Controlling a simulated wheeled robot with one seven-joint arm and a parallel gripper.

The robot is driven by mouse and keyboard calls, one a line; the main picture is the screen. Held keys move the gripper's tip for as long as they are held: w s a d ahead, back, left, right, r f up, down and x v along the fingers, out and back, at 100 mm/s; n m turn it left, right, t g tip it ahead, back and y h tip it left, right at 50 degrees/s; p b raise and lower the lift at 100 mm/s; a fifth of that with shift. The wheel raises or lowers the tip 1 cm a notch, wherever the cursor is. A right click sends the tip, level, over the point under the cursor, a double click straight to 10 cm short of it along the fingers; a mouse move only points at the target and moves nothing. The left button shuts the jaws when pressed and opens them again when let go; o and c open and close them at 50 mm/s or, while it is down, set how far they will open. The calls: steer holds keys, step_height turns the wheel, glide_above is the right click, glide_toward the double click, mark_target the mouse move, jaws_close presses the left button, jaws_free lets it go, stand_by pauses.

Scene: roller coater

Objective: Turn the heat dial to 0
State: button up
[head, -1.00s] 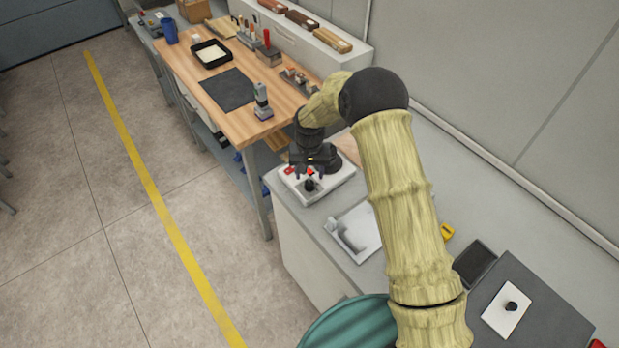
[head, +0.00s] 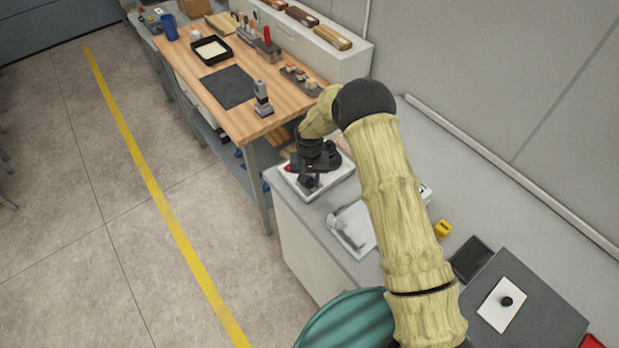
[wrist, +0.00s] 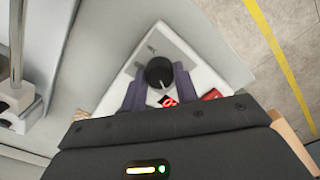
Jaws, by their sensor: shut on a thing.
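The heat dial (wrist: 160,70) is a black round knob with a white pointer line on a white control box (wrist: 205,62). In the wrist view, the purple fingers of my gripper (wrist: 160,76) stand on both sides of the knob and are shut on it. A red lit readout (wrist: 169,102) shows below the knob, partly covered by my gripper, so its value is hard to read. In the head view, the control box (head: 337,180) sits at the near-left corner of the grey counter, with my gripper (head: 308,180) over it.
A red switch (wrist: 212,94) is on the box beside the readout. A white plate with a metal part (head: 350,230), a yellow item (head: 442,229) and a dark tray (head: 471,259) lie along the counter. A wooden workbench (head: 285,98) stands beyond.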

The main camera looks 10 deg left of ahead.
steer(key=shift+f+n+b, duration=0.1)
steer(key=shift+n+b, duration=0.3)
steer(key=shift+b, duration=0.15)
steer(key=shift+n+b, duration=0.55)
steer(key=shift+n, duration=0.05)
steer(key=n+b, duration=0.2)
steer(key=n, duration=0.1)
steer(key=n+b, duration=0.2)
steer(key=n, duration=0.2)
steer(key=shift+n+b, duration=0.4)
steer(key=shift+n, duration=1.1)
steer(key=o, duration=1)
steer(key=shift+r, duration=0.2)
